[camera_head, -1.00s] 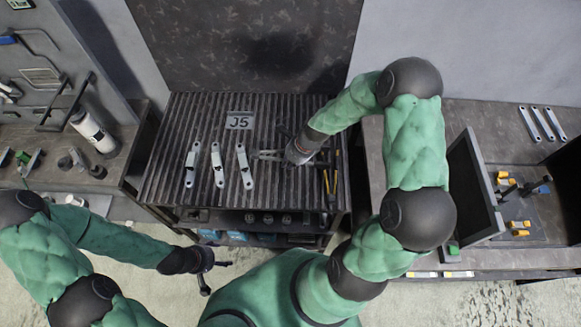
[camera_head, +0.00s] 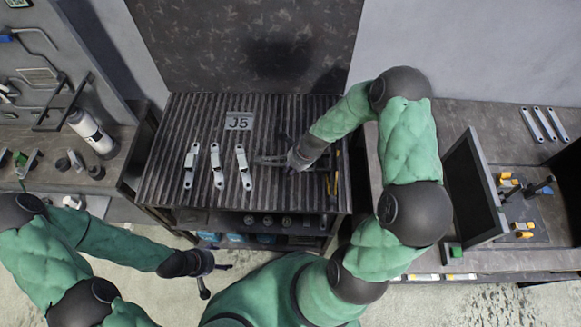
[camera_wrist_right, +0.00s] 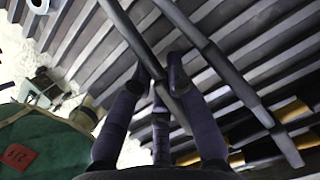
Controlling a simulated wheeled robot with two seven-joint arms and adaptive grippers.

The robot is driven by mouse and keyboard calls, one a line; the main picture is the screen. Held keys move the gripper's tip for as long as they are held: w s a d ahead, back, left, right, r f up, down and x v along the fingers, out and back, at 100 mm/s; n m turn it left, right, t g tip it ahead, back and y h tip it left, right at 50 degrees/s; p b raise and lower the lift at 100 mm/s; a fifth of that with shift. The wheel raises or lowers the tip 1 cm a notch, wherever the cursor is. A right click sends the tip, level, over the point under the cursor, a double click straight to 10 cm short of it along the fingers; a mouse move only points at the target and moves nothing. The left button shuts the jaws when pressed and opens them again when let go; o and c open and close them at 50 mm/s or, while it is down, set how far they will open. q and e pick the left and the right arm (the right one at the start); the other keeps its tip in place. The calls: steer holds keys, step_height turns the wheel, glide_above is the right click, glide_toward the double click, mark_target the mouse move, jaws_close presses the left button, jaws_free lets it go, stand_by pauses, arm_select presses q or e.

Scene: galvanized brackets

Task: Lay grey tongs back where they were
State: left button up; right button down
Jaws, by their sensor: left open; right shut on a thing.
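The grey tongs (camera_head: 268,160) are at the right half of the slatted bench top (camera_head: 165,170), to the right of the bracket row. In the right wrist view, two long grey arms of the tongs (camera_wrist_right: 232,78) cross above the slats. My right gripper (camera_head: 294,160) is shut on the tongs; its fingertips (camera_wrist_right: 160,75) meet at one grey arm in the wrist view. I cannot tell whether the tongs touch the slats. My left gripper (camera_head: 215,277) is open and empty, low in front of the bench.
Several pale brackets (camera_head: 216,166) lie in a row on the slats below a J5 plate (camera_head: 239,121). Yellow-and-black handled pliers (camera_head: 335,180) lie close to the right of my right gripper. A dark upright panel (camera_head: 472,190) stands on the right bench.

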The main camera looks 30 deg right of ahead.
steer(key=shift+f, duration=0.15)
steer(key=c, duration=1.2)
jaws_free()
steer(key=shift+r, duration=0.3)
steer(key=p+v, duration=0.2)
steer(key=v, duration=1)
steer(key=shift+r+p, duration=0.3)
